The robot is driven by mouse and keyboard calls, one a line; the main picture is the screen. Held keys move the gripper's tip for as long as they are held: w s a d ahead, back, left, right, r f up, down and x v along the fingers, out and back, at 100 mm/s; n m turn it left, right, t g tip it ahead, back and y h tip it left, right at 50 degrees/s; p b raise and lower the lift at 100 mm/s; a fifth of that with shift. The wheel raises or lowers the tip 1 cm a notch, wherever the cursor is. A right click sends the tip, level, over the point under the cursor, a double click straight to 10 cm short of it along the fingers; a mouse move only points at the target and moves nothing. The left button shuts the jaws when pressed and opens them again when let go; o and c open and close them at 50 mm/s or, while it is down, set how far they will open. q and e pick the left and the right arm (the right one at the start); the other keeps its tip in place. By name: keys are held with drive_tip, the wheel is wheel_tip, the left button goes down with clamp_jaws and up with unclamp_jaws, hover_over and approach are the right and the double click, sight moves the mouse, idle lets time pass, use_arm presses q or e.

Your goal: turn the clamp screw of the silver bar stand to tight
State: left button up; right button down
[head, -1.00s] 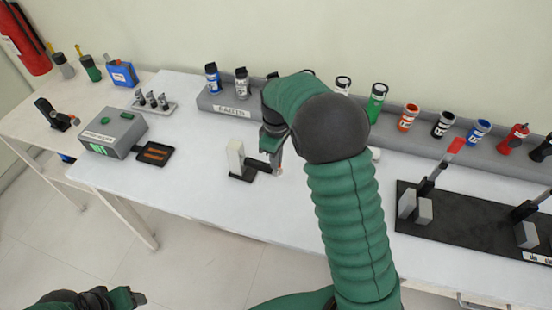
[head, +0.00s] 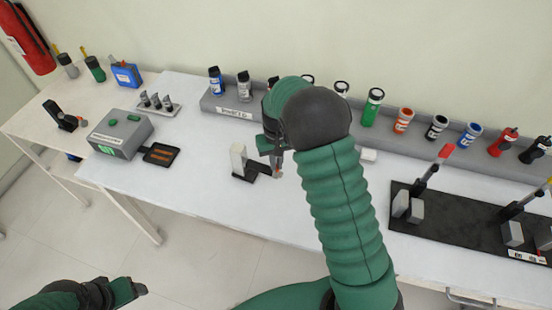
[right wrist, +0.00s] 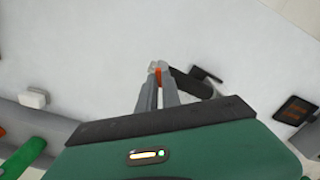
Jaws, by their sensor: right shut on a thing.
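The silver bar stand (head: 238,158) is a pale upright block on a black base, near the middle of the white table. A short black part reaches from it toward my right gripper (head: 277,170). My right gripper points down at the right of the stand, its jaws shut on a small part that I take for the clamp screw. In the right wrist view, the fingertips (right wrist: 157,72) meet around a small orange-red piece (right wrist: 158,77), beside the black part (right wrist: 190,83). The screw is mostly hidden. My left gripper (head: 139,288) is at the lower left, away from the table; its jaws are unclear.
A grey box (head: 120,133) with green buttons and a black tray (head: 161,154) stand to the left. A grey rack (head: 222,104) with several bottles runs along the back. The table front is clear.

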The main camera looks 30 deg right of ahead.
drive_tip(key=m+p, duration=0.2)
drive_tip(key=m, duration=0.2)
drive_tip(key=shift+r+m, duration=0.1)
drive_tip(key=shift+m, duration=0.2)
drive_tip(key=shift+m+p, duration=0.9)
drive_tip(key=shift+m, duration=0.9)
drive_tip(key=c, duration=1.5)
unclamp_jaws()
wheel_tip(320, 180, up, 16)
drive_tip(key=shift+w+r+b, duration=0.15)
drive_tip(key=shift+r+b, duration=0.1)
drive_tip(key=shift+b, duration=0.5)
